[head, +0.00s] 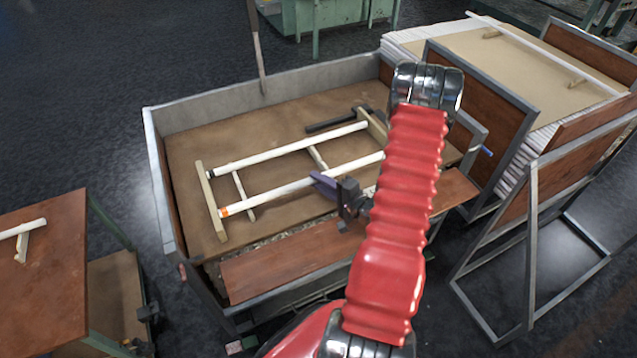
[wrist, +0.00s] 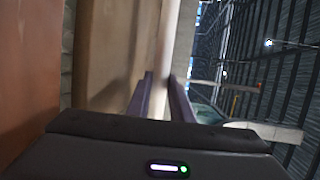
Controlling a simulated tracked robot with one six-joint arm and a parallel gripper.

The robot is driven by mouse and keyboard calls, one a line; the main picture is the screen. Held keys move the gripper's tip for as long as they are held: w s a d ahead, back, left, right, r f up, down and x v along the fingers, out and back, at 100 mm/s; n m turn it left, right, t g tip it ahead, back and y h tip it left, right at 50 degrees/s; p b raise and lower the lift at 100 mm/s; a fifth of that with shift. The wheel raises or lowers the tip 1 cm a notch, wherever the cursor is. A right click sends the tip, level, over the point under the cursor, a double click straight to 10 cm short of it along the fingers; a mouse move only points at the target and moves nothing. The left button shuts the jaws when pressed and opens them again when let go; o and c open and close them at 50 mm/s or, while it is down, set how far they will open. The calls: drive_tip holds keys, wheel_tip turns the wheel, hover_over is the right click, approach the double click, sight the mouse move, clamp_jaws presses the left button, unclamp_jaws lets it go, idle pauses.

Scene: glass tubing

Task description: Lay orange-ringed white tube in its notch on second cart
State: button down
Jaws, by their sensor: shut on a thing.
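The orange-ringed white tube (head: 275,190) slants across the cart (head: 180,150) in the head view. Its orange ring (head: 225,211) is at the left wooden notched bar (head: 206,190); I cannot tell whether it rests in a notch or just above it. Its right end is hidden behind my arm. My gripper (head: 322,184), with purple fingers, is shut on the tube right of its middle. In the wrist view the pale tube (wrist: 172,35) runs up between the fingers (wrist: 161,85). A black-ringed white tube (head: 290,147) lies parallel behind it, reaching the right bar (head: 373,127).
A dark tool (head: 335,120) lies near the cart's back. A left table (head: 50,260) bears another white tube (head: 22,229). A stacked cart (head: 550,60) and a metal-framed panel stand at right.

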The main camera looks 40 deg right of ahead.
drive_tip(key=shift+f, duration=0.7)
drive_tip(key=c, duration=1.6)
unclamp_jaws()
drive_tip(key=shift+f, duration=0.15)
drive_tip(key=shift+r, duration=0.6)
drive_tip(key=s+r, duration=0.1)
drive_tip(key=s, duration=0.7)
drive_tip(key=s+r, duration=0.1)
drive_tip(key=s, duration=0.2)
drive_tip(key=shift+s+d+r, duration=0.2)
drive_tip(key=shift+s+r, duration=0.1)
drive_tip(key=shift+s, duration=0.1)
